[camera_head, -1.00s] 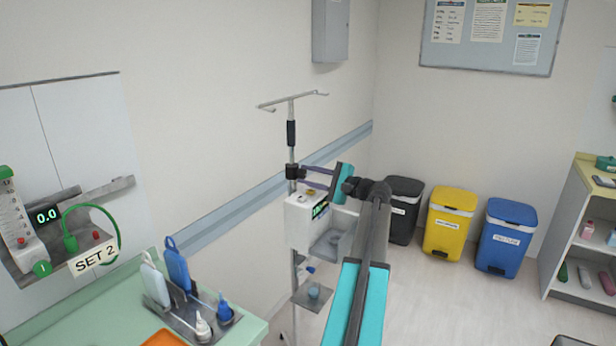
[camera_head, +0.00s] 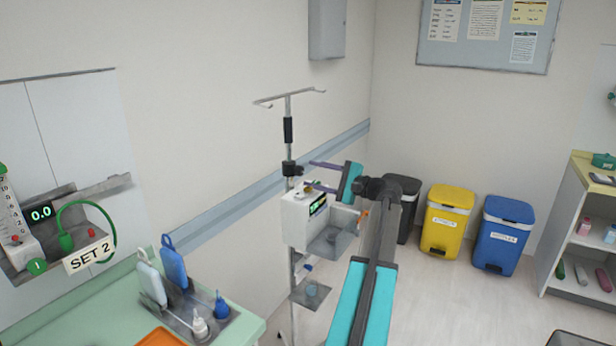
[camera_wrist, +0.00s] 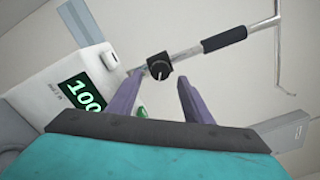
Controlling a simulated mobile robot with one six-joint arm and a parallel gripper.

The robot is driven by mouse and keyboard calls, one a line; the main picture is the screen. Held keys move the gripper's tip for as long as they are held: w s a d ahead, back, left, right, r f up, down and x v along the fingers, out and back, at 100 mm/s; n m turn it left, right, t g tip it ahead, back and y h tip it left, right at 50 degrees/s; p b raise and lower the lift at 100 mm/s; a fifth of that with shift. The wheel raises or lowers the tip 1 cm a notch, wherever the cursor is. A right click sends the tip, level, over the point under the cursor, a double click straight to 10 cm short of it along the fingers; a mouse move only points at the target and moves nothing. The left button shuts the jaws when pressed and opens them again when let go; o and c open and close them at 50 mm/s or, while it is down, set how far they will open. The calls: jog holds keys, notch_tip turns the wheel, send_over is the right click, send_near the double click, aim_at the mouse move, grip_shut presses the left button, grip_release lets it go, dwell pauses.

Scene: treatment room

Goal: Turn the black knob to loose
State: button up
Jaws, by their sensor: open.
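The black knob (camera_wrist: 159,67) sits on a clamp on the IV pole. A short white mark shows on its face in the wrist view. In the head view it is the small dark block (camera_head: 291,168) on the pole. My gripper (camera_wrist: 161,80) is open, with its two purple fingers on either side of the knob's line of sight and nothing between them. In the head view my gripper (camera_head: 308,174) points at the pole from the right, its fingertips just short of the knob. I see no contact.
A white pump box (camera_head: 303,217) with a green display reading 100 hangs on the pole (camera_head: 289,105) just below my gripper. A grey tray (camera_head: 330,244) juts out beside it. The wall is close behind. Bins (camera_head: 447,222) stand to the right.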

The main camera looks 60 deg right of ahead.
jog(key=s+b, duration=0.2)
jog(key=s, duration=0.8)
dwell(0.6)
